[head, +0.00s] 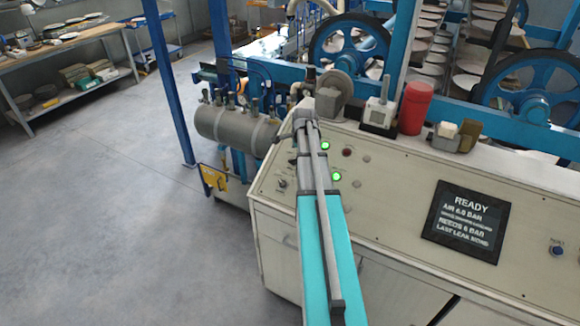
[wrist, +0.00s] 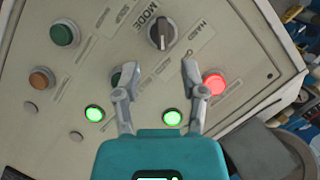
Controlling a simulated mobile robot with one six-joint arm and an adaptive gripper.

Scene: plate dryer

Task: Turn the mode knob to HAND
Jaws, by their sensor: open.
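The mode knob (wrist: 161,33) is a black round knob with a grey bar, on the cream control panel (wrist: 255,50) in the wrist view. Its bar stands nearly upright in the picture. The word MODE is printed at its upper left and HAND to its right; I cannot tell which label the bar points to. My gripper (wrist: 157,70) is open and empty, with the knob seen beyond and between its fingertips, apart from them. In the head view my gripper (head: 305,118) is over the panel's left end, and I cannot make out the mode knob there.
Green lamps (wrist: 94,114), a red lit button (wrist: 214,84), a green button (wrist: 64,34) and an orange button (wrist: 42,77) surround the knob. A dark READY screen (head: 467,222) is at the right. A red cylinder (head: 415,107) stands on the panel's back ledge.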

